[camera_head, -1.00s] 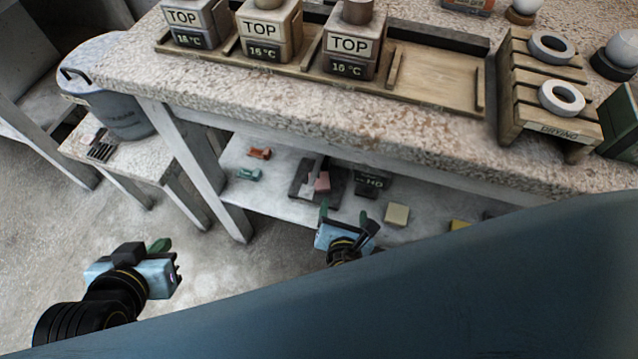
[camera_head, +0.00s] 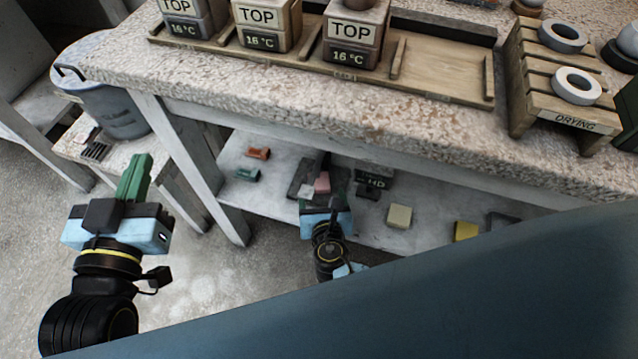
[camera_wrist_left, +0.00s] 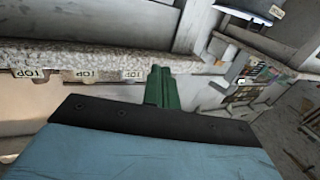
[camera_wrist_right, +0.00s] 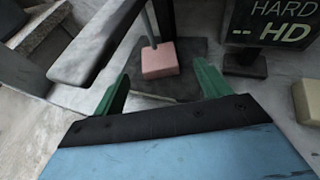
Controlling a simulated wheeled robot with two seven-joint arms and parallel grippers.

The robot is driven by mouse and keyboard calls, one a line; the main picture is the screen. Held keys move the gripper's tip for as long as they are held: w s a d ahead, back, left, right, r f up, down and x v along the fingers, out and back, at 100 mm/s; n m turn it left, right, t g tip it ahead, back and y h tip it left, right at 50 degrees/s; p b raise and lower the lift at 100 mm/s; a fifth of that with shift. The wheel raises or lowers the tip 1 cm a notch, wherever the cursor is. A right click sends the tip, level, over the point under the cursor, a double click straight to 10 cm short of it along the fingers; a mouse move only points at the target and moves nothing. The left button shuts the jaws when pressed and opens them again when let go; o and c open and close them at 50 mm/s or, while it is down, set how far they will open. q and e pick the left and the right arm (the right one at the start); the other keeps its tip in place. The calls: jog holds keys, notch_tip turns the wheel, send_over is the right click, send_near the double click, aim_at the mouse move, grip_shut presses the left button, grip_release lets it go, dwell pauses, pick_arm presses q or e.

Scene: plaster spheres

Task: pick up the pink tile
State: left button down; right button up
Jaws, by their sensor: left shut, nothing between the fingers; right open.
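The pink tile (camera_wrist_right: 159,59) is a small block on a dark plate on the lower shelf. It also shows in the head view (camera_head: 322,182), just past my right gripper. My right gripper (camera_wrist_right: 160,88) is open, with its two green fingers spread apart. The tile lies ahead of the gap between them, not between the fingers. A thin grey rod stands against the tile's far side. My left gripper (camera_head: 134,172) is shut and empty, held up left of the table. Its closed green fingers show in the left wrist view (camera_wrist_left: 161,86).
A cream block (camera_head: 399,216) and a yellow block (camera_head: 465,231) lie further right on the shelf. The speckled tabletop edge (camera_head: 330,116) overhangs the shelf. A grey bar (camera_wrist_right: 95,45) stands close at left.

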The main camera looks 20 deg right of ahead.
aim_at(319, 183)
jog(key=shift+w+f, duration=0.15)
jog(key=shift+w, duration=0.2)
jog(key=b+x, duration=0.2)
jog(key=x, duration=0.2)
jog(key=shift+b, duration=0.3)
pick_arm(q)
notch_tip(319, 183, up, 8)
jog(key=s+t+h, duration=0.2)
jog(key=t, duration=0.4)
jog(key=shift+s+d+r+t, duration=0.2)
jog(key=shift+s+d+t, duration=0.1)
pick_arm(e)
jog(key=shift+w+f, duration=0.2)
jog(key=shift+w, duration=0.25)
jog(key=c, duration=1.1)
jog(key=shift+o, duration=0.2)
jog(key=shift+r, duration=0.1)
